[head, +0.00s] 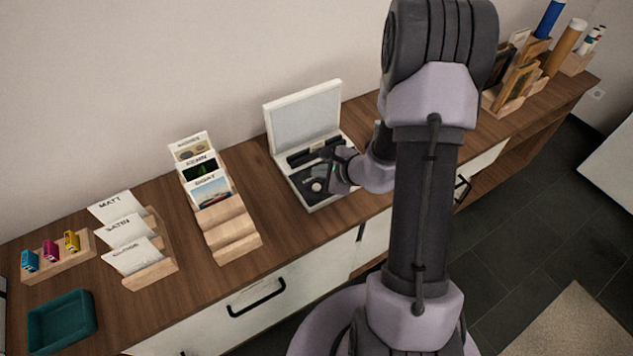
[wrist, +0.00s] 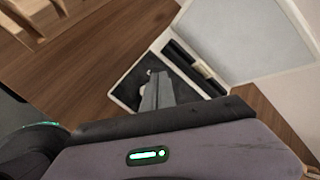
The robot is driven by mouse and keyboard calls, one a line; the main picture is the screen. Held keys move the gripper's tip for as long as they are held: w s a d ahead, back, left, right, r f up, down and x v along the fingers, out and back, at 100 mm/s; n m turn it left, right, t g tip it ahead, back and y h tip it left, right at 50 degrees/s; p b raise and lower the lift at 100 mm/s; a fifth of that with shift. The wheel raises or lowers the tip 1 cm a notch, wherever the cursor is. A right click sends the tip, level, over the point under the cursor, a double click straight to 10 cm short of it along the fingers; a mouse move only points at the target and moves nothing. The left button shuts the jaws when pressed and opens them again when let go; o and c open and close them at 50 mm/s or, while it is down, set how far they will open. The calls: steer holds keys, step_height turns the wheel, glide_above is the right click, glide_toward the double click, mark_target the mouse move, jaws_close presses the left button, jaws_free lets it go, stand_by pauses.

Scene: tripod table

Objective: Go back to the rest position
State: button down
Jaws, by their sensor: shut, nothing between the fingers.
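My gripper (head: 338,170) is over the open white case (head: 308,201) on the wooden sideboard, in the middle of the head view. In the wrist view my gripper (wrist: 157,92) is shut and empty, its closed fingers pointing at the dark inside of the case (wrist: 122,98). The case's lid stands open at the back. A dark bar-shaped item and a small pale round piece (head: 317,187) lie inside. I cannot tell whether the fingertips touch anything in the case. My arm hides part of the sideboard to the right.
Wooden holders with frames and rolls (head: 515,88) stand at the far right. A wall runs behind.

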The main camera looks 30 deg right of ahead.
step_height(320, 180, up, 3)
steer(key=shift+f+p, duration=0.2)
steer(key=shift+p, duration=0.3)
steer(key=s+a+r+n+g+y+b, duration=0.1)
steer(key=s+a+r+n+y, duration=0.15)
steer(key=a+r+n, duration=0.5)
steer(key=s+a+r+n+g+y+b, duration=0.1)
steer(key=s+a+r+n+y, duration=0.2)
steer(key=a+r, duration=0.75)
steer(key=s+r+n+h, duration=0.2)
steer(key=s+n, duration=0.2)
steer(key=s, duration=0.4)
steer(key=s+r+n+g+h, duration=0.1)
steer(key=s+r+n+h, duration=0.1)
steer(key=s+n, duration=0.3)
steer(key=s+h, duration=0.1)
steer(key=s, duration=0.2)
steer(key=shift+s+r+h+b, duration=0.3)
steer(key=shift+s+r+h, duration=0.05)
steer(key=shift+s+r, duration=0.05)
